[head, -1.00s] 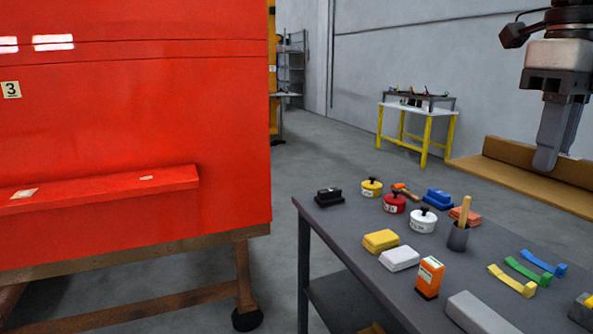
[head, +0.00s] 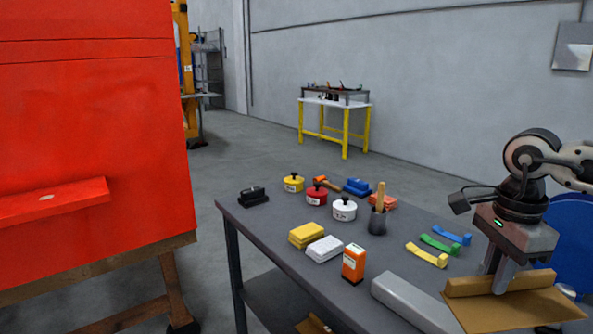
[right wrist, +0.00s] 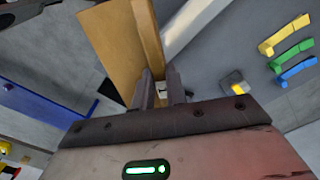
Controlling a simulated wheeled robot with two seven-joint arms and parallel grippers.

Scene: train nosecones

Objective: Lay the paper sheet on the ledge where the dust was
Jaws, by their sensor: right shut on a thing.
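A tan-brown sheet with a thick raised strip along one side, which I take for the paper sheet (head: 510,309), is in my right gripper (head: 499,281). The gripper is shut on the raised strip and points down, at the lower right of the head view. In the right wrist view the sheet (right wrist: 112,45) extends away from the fingers (right wrist: 161,90). The red ledge (head: 75,200) juts from the red nosecone panel at the left, far from this gripper. A small pale patch shows on its top. My left gripper is not in view.
The grey table (head: 290,262) holds yellow, red and white lidded pots, a brush cup (head: 377,222), sponges, an orange box (head: 353,263), coloured strips and a long grey block (head: 410,303) near the sheet. Open floor lies beyond the table. A blue round thing (head: 572,245) stands at right.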

